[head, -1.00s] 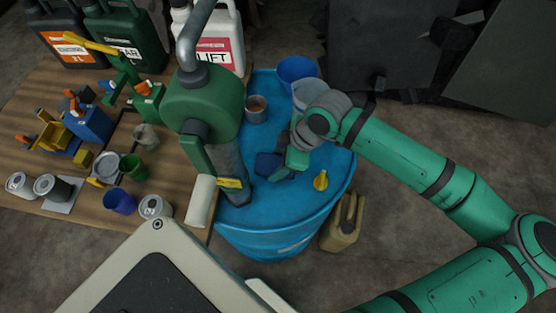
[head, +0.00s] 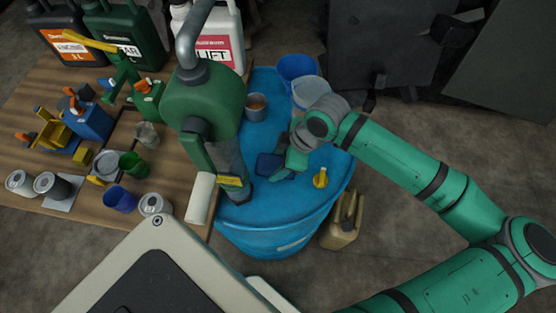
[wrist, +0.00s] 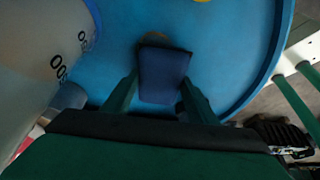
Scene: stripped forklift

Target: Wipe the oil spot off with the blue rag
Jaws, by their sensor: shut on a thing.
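The dark blue rag (head: 269,166) is on the blue drum top (head: 240,212), left of the yellow piece. My gripper (head: 281,165) is low over the drum and shut on the rag. In the wrist view the rag (wrist: 163,77) sits between my two green fingers. A dark brownish patch, which looks like the oil spot (wrist: 152,38), shows just beyond the rag's far edge; the rag may cover part of it. I cannot make out the spot in the head view.
A grey cup (head: 256,106), a blue bucket (head: 297,68) and a clear jug (head: 310,92) stand at the drum's back. A yellow piece (head: 320,178) lies near the right rim. A green machine (head: 204,105) rises at left. A tan can (head: 344,220) stands beside the drum.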

